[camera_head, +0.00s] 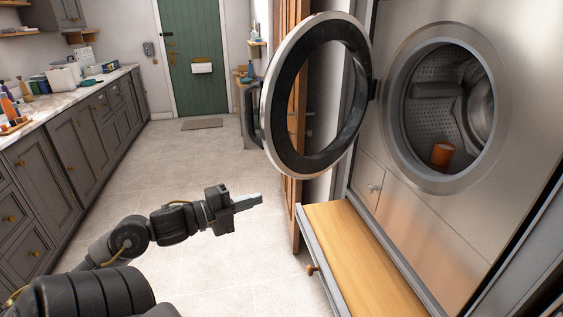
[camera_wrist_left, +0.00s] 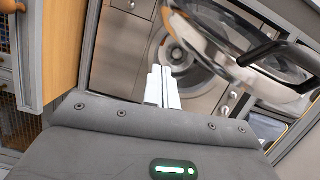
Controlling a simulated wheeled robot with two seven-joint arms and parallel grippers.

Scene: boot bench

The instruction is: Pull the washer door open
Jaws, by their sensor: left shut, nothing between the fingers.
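The washer door (camera_head: 318,95) is a round glass door with a silver rim. It stands swung wide open to the left of the washer (camera_head: 440,220), with its handle (camera_head: 252,115) on the far left edge. The washer opening shows the steel drum with an orange cup-like item (camera_head: 442,155) inside. My left gripper (camera_head: 248,202) is shut and empty, below and left of the door and apart from it. In the left wrist view the shut fingers (camera_wrist_left: 162,87) point toward the washer, with the door (camera_wrist_left: 245,45) and its dark handle at the upper right. My right gripper is not in view.
A pulled-out wooden bench board (camera_head: 360,260) lies below the door, in front of the washer. A grey cabinet row with a marble counter (camera_head: 60,105) runs along the left. A green door (camera_head: 193,60) stands at the back. The tiled floor between is clear.

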